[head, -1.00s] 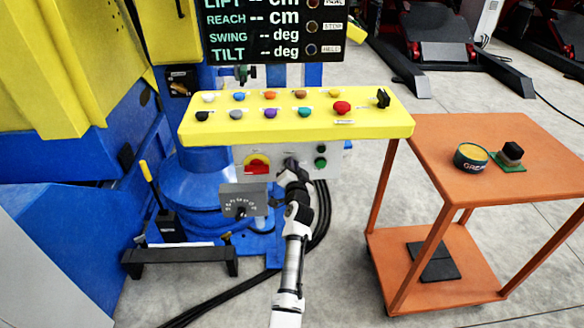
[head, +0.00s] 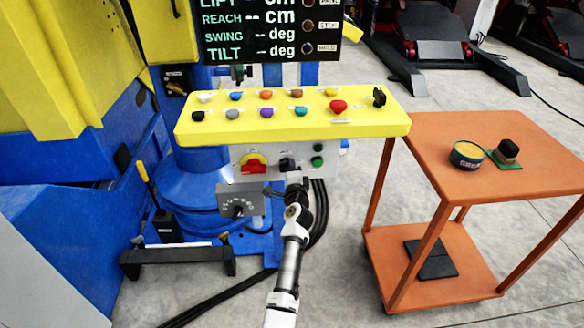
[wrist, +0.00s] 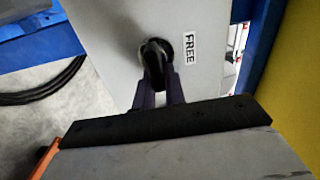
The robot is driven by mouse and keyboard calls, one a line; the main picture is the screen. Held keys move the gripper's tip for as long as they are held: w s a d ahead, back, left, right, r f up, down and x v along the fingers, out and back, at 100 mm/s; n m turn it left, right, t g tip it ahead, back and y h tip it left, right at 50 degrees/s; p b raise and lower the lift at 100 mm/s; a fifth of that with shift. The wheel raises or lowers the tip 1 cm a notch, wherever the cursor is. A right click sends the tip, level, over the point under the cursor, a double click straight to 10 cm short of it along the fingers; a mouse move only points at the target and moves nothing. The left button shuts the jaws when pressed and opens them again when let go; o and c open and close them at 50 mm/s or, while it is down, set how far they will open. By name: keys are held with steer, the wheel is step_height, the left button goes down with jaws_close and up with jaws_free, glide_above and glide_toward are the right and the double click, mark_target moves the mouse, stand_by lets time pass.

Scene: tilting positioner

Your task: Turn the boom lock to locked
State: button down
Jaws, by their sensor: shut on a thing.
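The boom lock is a black knob (wrist: 155,55) on a grey panel, with a FREE label (wrist: 190,48) to its right in the wrist view. My gripper (wrist: 158,82) is shut on the knob, with one dark purple finger on each side of it. In the head view my gripper (head: 294,180) reaches up to the grey panel under the yellow console and partly covers the knob. No other position label for the knob shows in the wrist view.
The yellow console (head: 290,127) with coloured knobs overhangs the panel. A grey dial box (head: 240,199) stands close left. An orange cart (head: 480,200) stands at right.

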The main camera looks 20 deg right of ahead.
steer(key=shift+f+m, duration=0.1)
steer(key=shift+m, duration=0.2)
stand_by(0.4)
steer(key=c, duration=1.5)
jaws_free()
steer(key=shift+o, duration=0.2)
steer(key=shift+s, duration=0.1)
steer(key=v, duration=1.3)
steer(key=shift+s+a, duration=0.15)
steer(key=shift+s, duration=0.15)
